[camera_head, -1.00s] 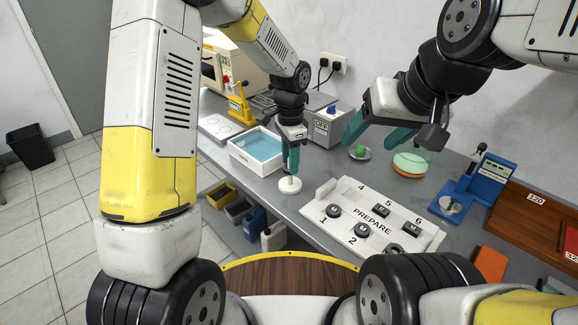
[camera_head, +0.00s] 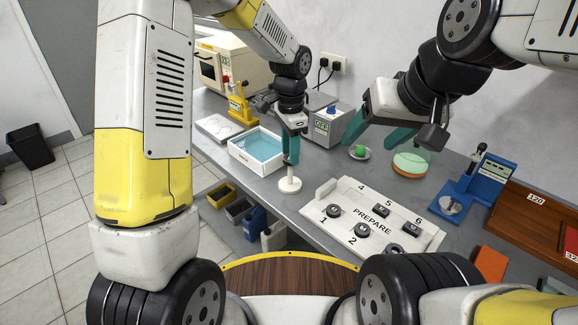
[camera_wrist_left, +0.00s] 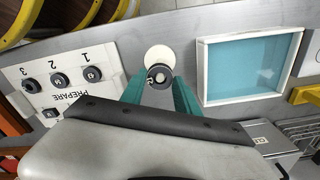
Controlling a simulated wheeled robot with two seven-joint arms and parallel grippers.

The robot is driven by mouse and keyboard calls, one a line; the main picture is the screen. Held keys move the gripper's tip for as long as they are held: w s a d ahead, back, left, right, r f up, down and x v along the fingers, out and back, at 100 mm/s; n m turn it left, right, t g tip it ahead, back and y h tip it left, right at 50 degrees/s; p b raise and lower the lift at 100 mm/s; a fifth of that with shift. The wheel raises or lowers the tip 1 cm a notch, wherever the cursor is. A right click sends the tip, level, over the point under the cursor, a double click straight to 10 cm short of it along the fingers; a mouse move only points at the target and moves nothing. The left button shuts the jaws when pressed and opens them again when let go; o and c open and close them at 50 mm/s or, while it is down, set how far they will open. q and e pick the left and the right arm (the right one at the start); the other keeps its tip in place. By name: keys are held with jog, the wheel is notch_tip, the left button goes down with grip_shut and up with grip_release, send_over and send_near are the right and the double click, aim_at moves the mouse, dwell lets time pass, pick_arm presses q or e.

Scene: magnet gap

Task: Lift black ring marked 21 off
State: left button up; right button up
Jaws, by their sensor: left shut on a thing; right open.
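My left gripper (camera_head: 290,148) is shut on a black ring (camera_wrist_left: 159,77), seen between its teal fingers in the left wrist view. The ring's mark is too small to read surely, and fingers hide it in the head view. Below is a white post on a round white base (camera_head: 289,185), standing on the bench; the base also shows in the left wrist view (camera_wrist_left: 157,55). The post shows bare under the fingers; I cannot tell whether its top is still inside the ring. My right gripper (camera_head: 378,131) is open and empty above the bench.
A white PREPARE board (camera_head: 350,193) with several black pieces on numbered places lies right of the post. A white tray with blue inside (camera_head: 234,152) is close on the left. A green-topped dish (camera_head: 410,163) and blue device (camera_head: 487,180) stand farther right.

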pick_arm(q)
jog(key=shift+r, duration=1.8)
jog(key=shift+d, duration=0.1)
